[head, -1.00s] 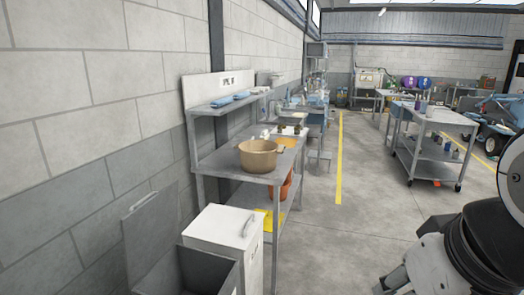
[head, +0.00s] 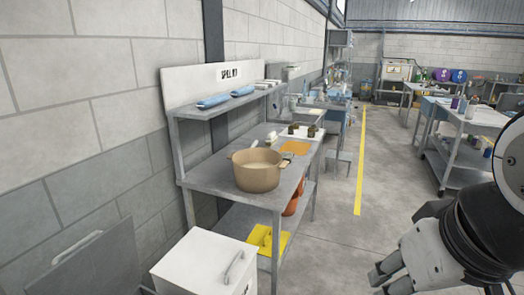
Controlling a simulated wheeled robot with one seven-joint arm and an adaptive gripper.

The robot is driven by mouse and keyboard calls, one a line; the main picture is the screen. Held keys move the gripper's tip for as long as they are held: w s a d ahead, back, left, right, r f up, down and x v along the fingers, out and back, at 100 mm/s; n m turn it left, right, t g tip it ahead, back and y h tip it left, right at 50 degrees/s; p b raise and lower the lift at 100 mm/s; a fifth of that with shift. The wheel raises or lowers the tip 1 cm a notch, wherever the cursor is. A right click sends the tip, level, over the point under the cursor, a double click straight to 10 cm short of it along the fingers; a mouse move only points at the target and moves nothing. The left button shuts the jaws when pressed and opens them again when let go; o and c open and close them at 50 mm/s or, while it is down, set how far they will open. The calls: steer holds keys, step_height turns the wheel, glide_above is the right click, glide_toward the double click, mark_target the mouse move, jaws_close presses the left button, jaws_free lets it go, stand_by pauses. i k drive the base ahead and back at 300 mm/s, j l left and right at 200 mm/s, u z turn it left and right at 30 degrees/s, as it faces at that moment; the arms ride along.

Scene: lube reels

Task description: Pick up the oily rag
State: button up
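I cannot pick out the oily rag with certainty. My gripper (head: 379,278) is at the lower right, over the floor and well apart from the bench. Its fingers are partly cut off by the bottom edge, and their opening is unclear. No object shows in it.
The grey spill-kit bench (head: 212,176) stands along the left wall. It holds a tan pot (head: 256,175) and blue rolls (head: 213,101). A white lidded bin (head: 201,262) and a raised grey lid (head: 85,262) stand in front. The aisle (head: 335,243) is clear; a cart (head: 443,170) is at right.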

mark_target(287, 156)
steer(key=i+l+u, duration=0.1)
steer(key=i+l, duration=0.25)
steer(key=i+l+u, duration=0.15)
steer(key=i+l, duration=0.25)
steer(key=i+l+u, duration=0.1)
steer(key=i+l, duration=0.3)
steer(key=i+l+u, duration=0.15)
steer(key=i+l, duration=0.3)
steer(key=i+l+u, duration=0.1)
steer(key=i+l, duration=0.25)
steer(key=l, duration=0.15)
steer(key=i+l+u, duration=0.15)
steer(key=i+l, duration=0.2)
steer(key=l, duration=0.2)
steer(key=i+l+u, duration=0.1)
steer(key=i+l, duration=0.2)
steer(key=l, duration=0.25)
steer(key=i+l+u, duration=0.15)
steer(key=i+l, duration=0.15)
steer(key=l, duration=0.3)
